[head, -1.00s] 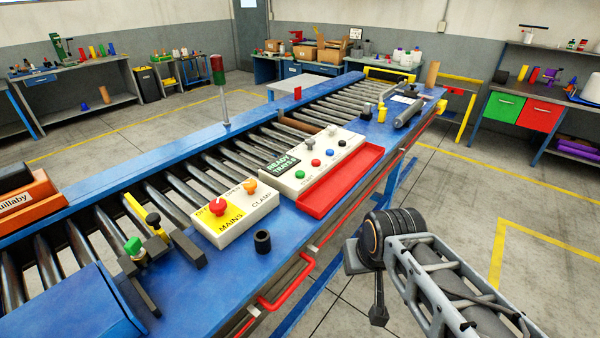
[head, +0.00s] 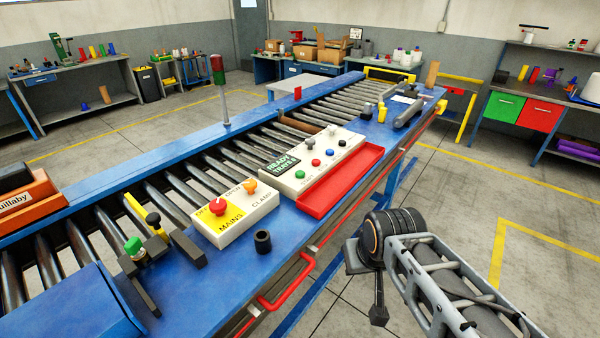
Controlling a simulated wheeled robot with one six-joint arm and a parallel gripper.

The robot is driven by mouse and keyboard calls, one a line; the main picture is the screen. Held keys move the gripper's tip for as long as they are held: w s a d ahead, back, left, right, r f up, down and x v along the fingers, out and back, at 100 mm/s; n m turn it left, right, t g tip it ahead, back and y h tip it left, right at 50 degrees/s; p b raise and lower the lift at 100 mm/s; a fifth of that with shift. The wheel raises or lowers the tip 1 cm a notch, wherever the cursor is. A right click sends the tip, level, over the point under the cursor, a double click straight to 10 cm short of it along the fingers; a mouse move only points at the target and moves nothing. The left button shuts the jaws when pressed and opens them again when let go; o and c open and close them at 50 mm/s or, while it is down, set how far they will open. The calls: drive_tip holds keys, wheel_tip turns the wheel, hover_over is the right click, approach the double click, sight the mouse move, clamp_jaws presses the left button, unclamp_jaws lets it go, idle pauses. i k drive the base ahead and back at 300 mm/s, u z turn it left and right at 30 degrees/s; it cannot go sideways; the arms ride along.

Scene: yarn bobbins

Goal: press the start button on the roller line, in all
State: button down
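The roller line (head: 190,165) runs diagonally through the head view. On its blue front rail sits a cream control box (head: 345,150) with a small dark display that reads READY on its top line. My gripper (head: 366,285) is low at the right, in front of the line and clear of every button. Its fingers are not clear enough to tell open from shut.
A MAINS and CLAMP box (head: 237,218) with red and orange knobs stands left of the control box. A red tray (head: 340,182) lies in front of the buttons. A black ring (head: 262,241) stands on the rail, and a red handle (head: 285,292) sticks out below.

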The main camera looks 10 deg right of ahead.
sight(299, 174)
drive_tip(key=u, duration=0.05)
drive_tip(key=i, duration=0.4)
drive_tip(key=u, duration=0.65)
